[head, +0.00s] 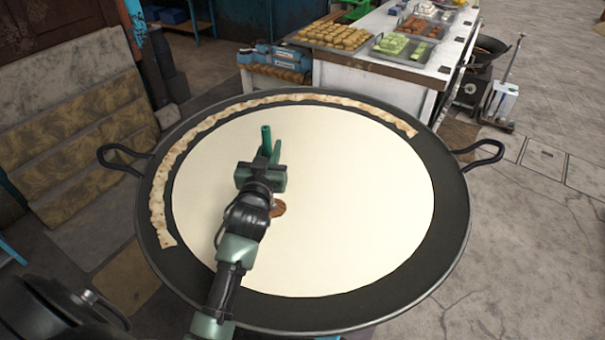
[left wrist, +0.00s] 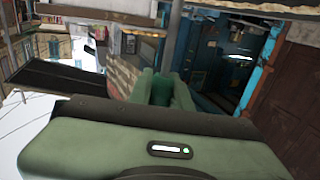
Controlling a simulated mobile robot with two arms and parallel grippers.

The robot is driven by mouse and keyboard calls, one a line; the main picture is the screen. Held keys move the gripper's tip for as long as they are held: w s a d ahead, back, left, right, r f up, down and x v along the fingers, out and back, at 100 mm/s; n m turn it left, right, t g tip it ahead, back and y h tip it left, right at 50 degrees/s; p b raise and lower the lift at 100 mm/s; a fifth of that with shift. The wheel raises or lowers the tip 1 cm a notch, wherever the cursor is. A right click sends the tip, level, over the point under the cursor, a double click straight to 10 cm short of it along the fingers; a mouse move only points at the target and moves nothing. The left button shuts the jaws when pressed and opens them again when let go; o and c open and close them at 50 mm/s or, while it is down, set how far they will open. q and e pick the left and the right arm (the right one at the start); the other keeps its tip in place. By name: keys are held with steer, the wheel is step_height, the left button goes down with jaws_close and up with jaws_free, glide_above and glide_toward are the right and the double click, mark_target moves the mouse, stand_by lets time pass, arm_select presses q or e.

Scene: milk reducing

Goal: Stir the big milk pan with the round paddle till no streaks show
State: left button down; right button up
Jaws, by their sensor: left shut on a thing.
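The big dark milk pan (head: 455,225) fills the middle of the head view, with a loop handle on each side. Pale cream milk (head: 360,190) covers its floor and looks even, with no streaks that I can see. My left gripper (head: 270,140) is over the milk, left of centre, its green fingers pointing to the back. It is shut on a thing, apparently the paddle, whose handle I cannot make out. A brown rounded piece, apparently the round paddle (head: 279,208), shows beside my wrist, mostly hidden by it. The left wrist view shows the green fingers (left wrist: 162,88) close together. My right gripper is not in view.
A tan, flaky crust strip (head: 158,195) lines the pan's left and back inner wall. Behind stands a white table (head: 375,80) with trays of food. A smaller wok (head: 490,47) stands at the back right. The paved floor to the right is mostly clear.

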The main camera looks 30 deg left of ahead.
arm_select(q)
steer(key=shift+s+a, duration=0.2)
steer(key=shift+a, duration=0.3)
steer(key=shift+s+a, duration=0.15)
steer(key=shift+a, duration=0.3)
steer(key=s+p, duration=0.1)
steer(key=s+a, duration=0.1)
steer(key=s, duration=0.1)
steer(key=shift+s+a+p, duration=0.2)
steer(key=shift+s+p, duration=0.05)
steer(key=shift+p, duration=0.15)
